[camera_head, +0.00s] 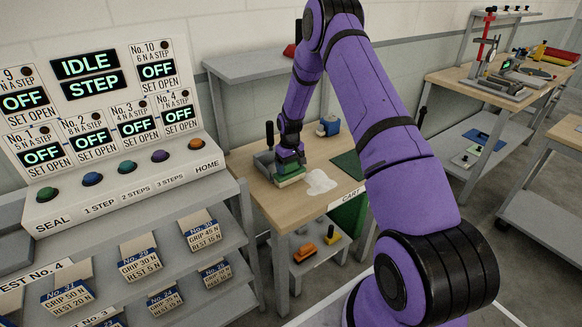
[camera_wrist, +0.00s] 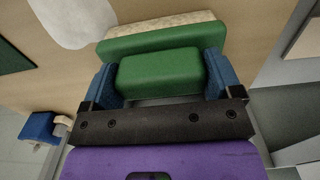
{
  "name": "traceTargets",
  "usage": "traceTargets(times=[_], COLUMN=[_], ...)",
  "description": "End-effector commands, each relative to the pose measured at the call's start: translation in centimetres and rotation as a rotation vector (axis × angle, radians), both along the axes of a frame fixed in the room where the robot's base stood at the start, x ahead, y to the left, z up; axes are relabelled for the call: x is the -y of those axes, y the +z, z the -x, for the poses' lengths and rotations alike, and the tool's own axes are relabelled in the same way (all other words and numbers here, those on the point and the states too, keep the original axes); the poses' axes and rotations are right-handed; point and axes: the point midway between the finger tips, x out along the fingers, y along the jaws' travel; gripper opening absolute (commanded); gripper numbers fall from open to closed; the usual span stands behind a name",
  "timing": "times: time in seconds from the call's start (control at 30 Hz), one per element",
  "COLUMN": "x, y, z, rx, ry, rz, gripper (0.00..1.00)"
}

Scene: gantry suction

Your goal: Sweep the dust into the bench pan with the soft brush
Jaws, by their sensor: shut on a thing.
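The soft brush (camera_head: 290,171) has a green body and pale bristles and is low at the bench top. My gripper (camera_head: 289,156) is shut on it. In the wrist view the blue pads of my gripper (camera_wrist: 160,82) press both ends of the green brush block (camera_wrist: 160,70), with the bristle edge beyond. I cannot tell whether the bristles touch the wood. The dust (camera_head: 320,182) is a pale patch on the bench just right of the brush; it also shows in the wrist view (camera_wrist: 75,20). The grey bench pan (camera_head: 262,163) is left of the brush, partly hidden by my gripper.
The wooden bench (camera_head: 290,205) has a green mat (camera_head: 347,163) at right and a blue object (camera_head: 329,126) at the back. A black upright handle (camera_head: 269,135) stands by the pan. A control panel (camera_head: 110,120) stands close on the left. Bare wood surrounds the dust.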

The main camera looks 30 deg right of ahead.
Motion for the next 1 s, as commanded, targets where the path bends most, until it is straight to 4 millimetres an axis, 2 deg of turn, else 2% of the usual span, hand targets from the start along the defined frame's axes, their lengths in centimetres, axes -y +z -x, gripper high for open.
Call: traceTargets(times=[0.23, 0.8, 1.0], x=[0.0, 0.0, 0.0], y=[0.1, 6.0, 6.9], z=[0.2, 0.1, 0.1], rx=[-0.003, -0.001, -0.001], ry=[0.000, 0.001, 0.001], rz=[-0.001, 0.000, 0.000], gripper=[0.47, 0.47, 0.47])
